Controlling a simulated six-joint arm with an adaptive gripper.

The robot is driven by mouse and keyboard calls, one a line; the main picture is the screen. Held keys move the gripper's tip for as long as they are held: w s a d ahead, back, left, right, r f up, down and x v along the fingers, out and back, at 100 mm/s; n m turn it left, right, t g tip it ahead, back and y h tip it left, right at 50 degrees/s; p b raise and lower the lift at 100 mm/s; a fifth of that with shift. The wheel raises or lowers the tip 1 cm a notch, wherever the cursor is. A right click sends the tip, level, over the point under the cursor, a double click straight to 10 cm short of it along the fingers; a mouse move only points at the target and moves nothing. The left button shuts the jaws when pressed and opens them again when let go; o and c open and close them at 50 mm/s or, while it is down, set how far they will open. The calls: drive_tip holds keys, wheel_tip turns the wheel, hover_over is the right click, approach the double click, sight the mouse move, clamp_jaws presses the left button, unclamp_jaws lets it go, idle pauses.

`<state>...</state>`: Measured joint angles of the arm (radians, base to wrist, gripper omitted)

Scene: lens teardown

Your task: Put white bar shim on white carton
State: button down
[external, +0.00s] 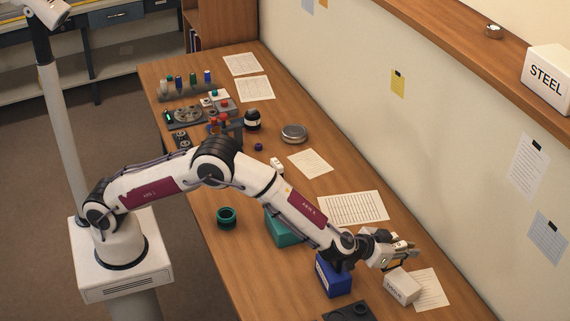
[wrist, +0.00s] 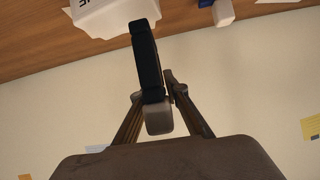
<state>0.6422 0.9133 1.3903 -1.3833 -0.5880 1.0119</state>
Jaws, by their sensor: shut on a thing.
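The white carton (external: 401,290) stands on the near right part of the bench, with dark lettering on its side. In the wrist view the carton (wrist: 110,15) shows at the top left, cut by the frame edge. My gripper (external: 407,252) is just above and beside the carton in the external view. It is shut on a pale bar, the white bar shim (external: 399,244), which is partly hidden by the fingers. In the wrist view a pale, shaded end of the shim (wrist: 159,121) shows between the finger linkages, behind a dark finger. The shim appears apart from the carton.
A blue box (external: 333,276) stands left of the carton and a teal box (external: 282,227) lies further back under my arm. A dark tray (external: 349,312) is at the front edge. Paper sheets (external: 353,207) lie along the wall side. Bare bench lies around the green ring (external: 227,217).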

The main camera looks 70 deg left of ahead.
drive_tip(key=shift+f, duration=1.85)
drive_tip(key=shift+f, duration=0.15)
drive_tip(key=c, duration=2)
unclamp_jaws()
drive_tip(key=shift+r, duration=0.2)
drive_tip(key=shift+s+r, duration=0.2)
drive_tip(key=shift+s, duration=0.2)
drive_tip(key=shift+v, duration=5.55)
